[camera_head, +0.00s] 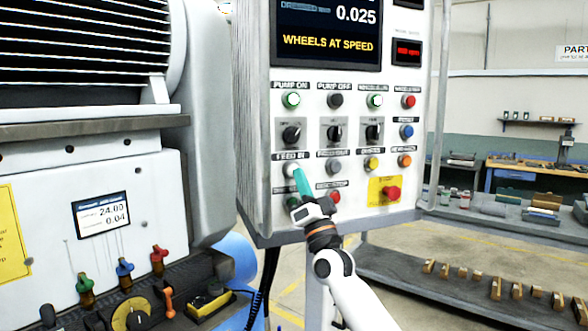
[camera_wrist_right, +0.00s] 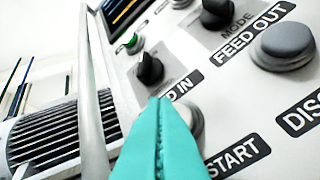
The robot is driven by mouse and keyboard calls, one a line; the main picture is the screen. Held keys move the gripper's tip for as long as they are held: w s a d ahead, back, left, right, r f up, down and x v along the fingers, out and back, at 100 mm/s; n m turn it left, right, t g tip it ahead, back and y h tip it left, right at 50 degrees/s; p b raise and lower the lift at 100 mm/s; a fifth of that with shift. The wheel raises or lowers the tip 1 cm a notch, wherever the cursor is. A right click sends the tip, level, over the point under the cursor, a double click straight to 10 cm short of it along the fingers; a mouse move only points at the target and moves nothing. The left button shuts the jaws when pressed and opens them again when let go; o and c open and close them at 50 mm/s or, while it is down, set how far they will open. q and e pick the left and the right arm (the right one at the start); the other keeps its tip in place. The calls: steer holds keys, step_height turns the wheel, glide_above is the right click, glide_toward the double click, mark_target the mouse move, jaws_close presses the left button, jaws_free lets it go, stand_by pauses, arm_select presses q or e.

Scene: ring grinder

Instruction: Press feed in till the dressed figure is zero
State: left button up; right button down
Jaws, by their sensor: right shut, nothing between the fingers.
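The screen (camera_head: 325,32) reads 0.025 on a line whose label, apparently "dressed", is cut at the top edge, with "WHEELS AT SPEED" in yellow below. My left gripper is not in view.
The grey feed out button (camera_head: 333,165) is just right of feed in. A green button (camera_head: 293,202) and a red button (camera_head: 333,197) sit below. A red stop button (camera_head: 391,193) is on a yellow plate. The grinder (camera_head: 80,150) stands left, a bench (camera_head: 480,225) right.

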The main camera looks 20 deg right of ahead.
steer(key=shift+s+d+p, duration=0.2)
steer(key=shift+s+p, duration=1.85)
steer(key=shift+s, duration=0.45)
stand_by(0.7)
steer(key=s+p, duration=0.4)
steer(key=shift+d, duration=0.2)
steer(key=shift+w, duration=0.15)
